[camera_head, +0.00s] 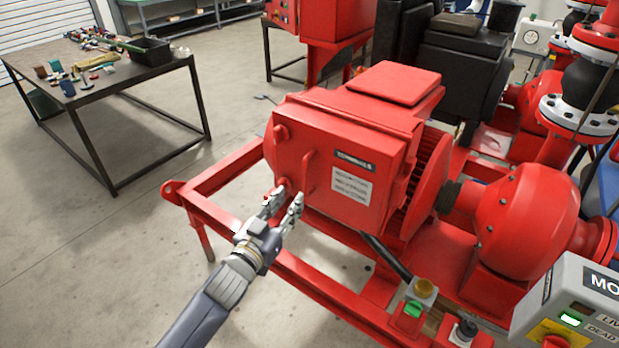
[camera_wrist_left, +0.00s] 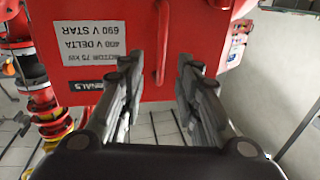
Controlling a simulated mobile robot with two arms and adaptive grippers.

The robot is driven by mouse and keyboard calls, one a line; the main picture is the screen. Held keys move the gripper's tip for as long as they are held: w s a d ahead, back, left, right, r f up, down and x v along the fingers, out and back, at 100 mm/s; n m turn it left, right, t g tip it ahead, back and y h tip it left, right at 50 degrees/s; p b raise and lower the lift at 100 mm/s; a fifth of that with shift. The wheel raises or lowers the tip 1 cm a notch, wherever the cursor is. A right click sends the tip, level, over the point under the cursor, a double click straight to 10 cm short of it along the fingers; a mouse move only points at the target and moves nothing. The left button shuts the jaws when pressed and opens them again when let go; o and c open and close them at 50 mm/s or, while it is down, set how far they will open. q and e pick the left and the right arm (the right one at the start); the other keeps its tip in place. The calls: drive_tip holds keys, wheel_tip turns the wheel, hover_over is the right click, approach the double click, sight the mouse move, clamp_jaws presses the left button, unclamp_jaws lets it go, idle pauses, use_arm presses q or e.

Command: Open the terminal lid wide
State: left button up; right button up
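The terminal lid (camera_head: 335,178) is the red front plate of the motor's terminal box, with a dark label and a white label. It looks shut against the box. Its upright red bar handle (camera_head: 308,172) is near its left side. My left gripper (camera_head: 286,203) is open and empty, just in front of and below the handle. In the left wrist view the picture is turned over. There the handle (camera_wrist_left: 162,42) stands beyond the open left gripper (camera_wrist_left: 153,75), in line with the gap between its fingers and apart from them. My right gripper is in neither view.
The red skid frame (camera_head: 235,228) runs below the motor. A red pump (camera_head: 530,225) stands to the right, with a grey control box (camera_head: 575,305) at the lower right. A workbench (camera_head: 110,85) with tools stands back left. The floor left of the skid is clear.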

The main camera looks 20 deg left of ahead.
sight(304, 180)
use_arm(q)
drive_tip(key=w, duration=0.3)
drive_tip(key=w+p, duration=0.1)
drive_tip(key=w, duration=0.2)
drive_tip(key=w+d+p, duration=0.1)
drive_tip(key=w, duration=0.2)
drive_tip(key=shift+d, duration=0.1)
drive_tip(key=shift+w+d+f, duration=0.1)
drive_tip(key=shift+w+f, duration=0.05)
drive_tip(key=shift+w, duration=0.55)
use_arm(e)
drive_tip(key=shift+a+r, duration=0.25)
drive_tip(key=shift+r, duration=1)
use_arm(q)
clamp_jaws()
